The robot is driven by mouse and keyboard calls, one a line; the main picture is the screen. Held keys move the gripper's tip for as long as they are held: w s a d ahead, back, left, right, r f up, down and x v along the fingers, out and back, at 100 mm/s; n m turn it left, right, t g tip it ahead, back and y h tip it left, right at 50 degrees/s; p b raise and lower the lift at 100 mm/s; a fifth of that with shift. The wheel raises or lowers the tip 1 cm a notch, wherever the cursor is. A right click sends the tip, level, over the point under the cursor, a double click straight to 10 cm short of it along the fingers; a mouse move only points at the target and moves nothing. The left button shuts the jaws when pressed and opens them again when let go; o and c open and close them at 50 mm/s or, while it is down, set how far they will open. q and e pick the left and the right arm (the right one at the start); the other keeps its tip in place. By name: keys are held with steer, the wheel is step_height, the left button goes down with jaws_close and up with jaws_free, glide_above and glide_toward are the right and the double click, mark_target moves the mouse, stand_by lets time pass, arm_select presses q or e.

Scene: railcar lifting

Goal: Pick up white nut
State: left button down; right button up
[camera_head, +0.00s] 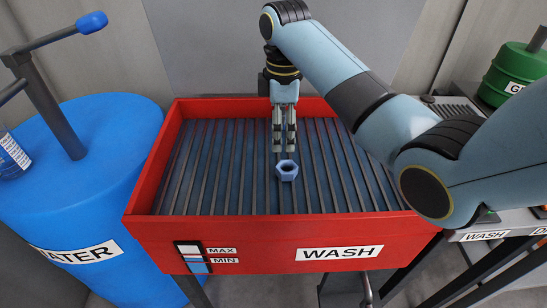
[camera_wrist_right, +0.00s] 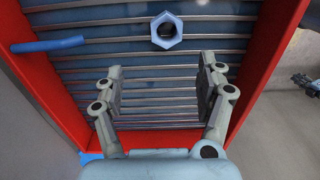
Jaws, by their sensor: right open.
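A pale blue-white hex nut (camera_head: 287,170) lies on the slatted grate of the red wash basin (camera_head: 250,237), right of the middle of its front half. In the right wrist view the nut (camera_wrist_right: 167,31) shows near the top, beyond the fingertips, with its round hole visible. My right gripper (camera_head: 284,145) hangs over the grate, pointing down, just behind the nut. In the right wrist view its two fingers (camera_wrist_right: 159,88) are spread apart with only grate between them. The nut is apart from the fingers.
A blue water barrel (camera_head: 100,210) with a lever and blue handle (camera_head: 91,22) stands at left. A green drum (camera_head: 515,75) stands at back right.

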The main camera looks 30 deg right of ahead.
mark_target(283, 166)
steer(key=shift+s+f, duration=1.1)
steer(key=shift+f, duration=0.05)
arm_select(q)
steer(key=s+g, duration=0.1)
steer(key=s, duration=0.8)
arm_select(e)
steer(key=shift+w+f, duration=0.1)
steer(key=shift+f, duration=0.75)
steer(key=f, duration=0.4)
steer(key=shift+w+a+f, duration=0.1)
steer(key=shift+w+f, duration=0.2)
steer(key=shift+f, duration=0.35)
steer(key=shift+w+f, duration=0.1)
steer(key=shift+c, duration=1.5)
steer(key=c, duration=0.5)
arm_select(q)
steer(key=shift+t, duration=0.3)
steer(key=w, duration=0.4)
steer(key=shift+w, duration=0.2)
arm_select(e)
jaws_close()
